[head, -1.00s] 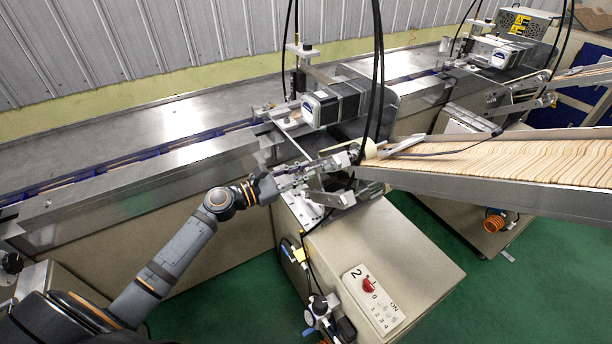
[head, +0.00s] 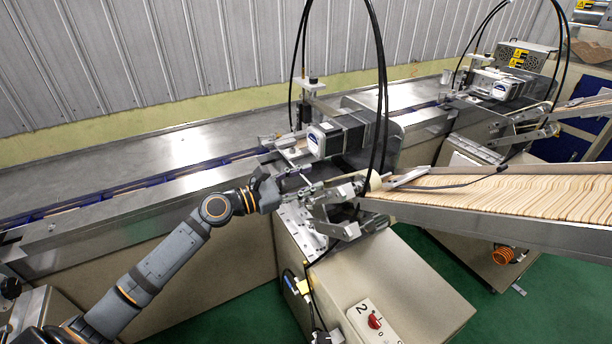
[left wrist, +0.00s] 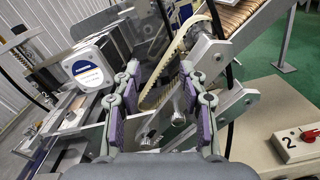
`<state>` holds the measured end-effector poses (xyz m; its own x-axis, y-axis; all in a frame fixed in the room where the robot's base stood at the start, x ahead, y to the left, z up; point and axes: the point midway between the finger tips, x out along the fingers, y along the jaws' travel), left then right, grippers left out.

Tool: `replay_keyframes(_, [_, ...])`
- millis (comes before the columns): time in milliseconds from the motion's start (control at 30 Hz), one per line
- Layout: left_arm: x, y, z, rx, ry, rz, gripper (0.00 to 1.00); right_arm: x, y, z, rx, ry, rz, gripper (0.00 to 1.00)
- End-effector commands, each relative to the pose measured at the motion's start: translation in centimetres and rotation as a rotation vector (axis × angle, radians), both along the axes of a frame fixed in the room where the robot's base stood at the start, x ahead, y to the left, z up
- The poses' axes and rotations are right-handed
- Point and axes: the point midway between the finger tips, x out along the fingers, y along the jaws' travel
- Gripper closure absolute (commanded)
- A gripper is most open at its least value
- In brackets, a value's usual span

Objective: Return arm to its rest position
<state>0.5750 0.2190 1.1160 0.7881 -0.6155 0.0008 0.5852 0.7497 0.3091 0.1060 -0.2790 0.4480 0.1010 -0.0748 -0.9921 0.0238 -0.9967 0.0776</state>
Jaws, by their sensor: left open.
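My left arm comes in from the left in the head view. My left gripper (head: 303,186) is in front of the wrapping machine (head: 345,135), at the lower end of the stick feed chute. In the left wrist view the two purple-padded fingers of the left gripper (left wrist: 157,100) stand apart with nothing held between them. Metal parts and a cream belt (left wrist: 175,60) of the machine show behind the gap. Whether the fingers touch any machine part cannot be told. My right gripper is in neither view.
A sloping chute (head: 500,190) full of wooden sticks lies to the right. A control box (head: 400,285) with a red knob stands below the gripper. Black cables (head: 381,80) hang over the machine. A steel conveyor table (head: 130,150) runs left. Green floor is open at the bottom.

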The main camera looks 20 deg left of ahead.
Motion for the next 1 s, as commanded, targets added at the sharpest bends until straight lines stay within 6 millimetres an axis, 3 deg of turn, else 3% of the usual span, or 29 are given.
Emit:
replay_keyframes(200, [0.0, 0.0, 2.0, 0.0, 0.0, 0.0, 0.58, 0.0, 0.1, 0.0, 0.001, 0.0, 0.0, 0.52])
replay_keyframes(633, [0.0, 0.0, 2.0, 0.0, 0.001, 0.001, 0.58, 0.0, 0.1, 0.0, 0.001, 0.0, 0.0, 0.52])
replay_keyframes(700, [0.3, 0.5, 1.3, 0.021, -0.002, 0.017, 0.58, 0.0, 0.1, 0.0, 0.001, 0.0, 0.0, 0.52])
replay_keyframes(767, [1.0, 1.7, -0.4, 0.072, -0.01, 0.053, 0.58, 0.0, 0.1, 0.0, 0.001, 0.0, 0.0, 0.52])
replay_keyframes(867, [2.5, 4.9, -5.9, 0.243, -0.025, 0.148, 0.58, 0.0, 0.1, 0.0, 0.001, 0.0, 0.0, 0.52])
replay_keyframes(1000, [2.7, 10.2, -16.9, 0.602, -0.011, 0.248, 0.58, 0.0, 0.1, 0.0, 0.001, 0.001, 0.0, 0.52])
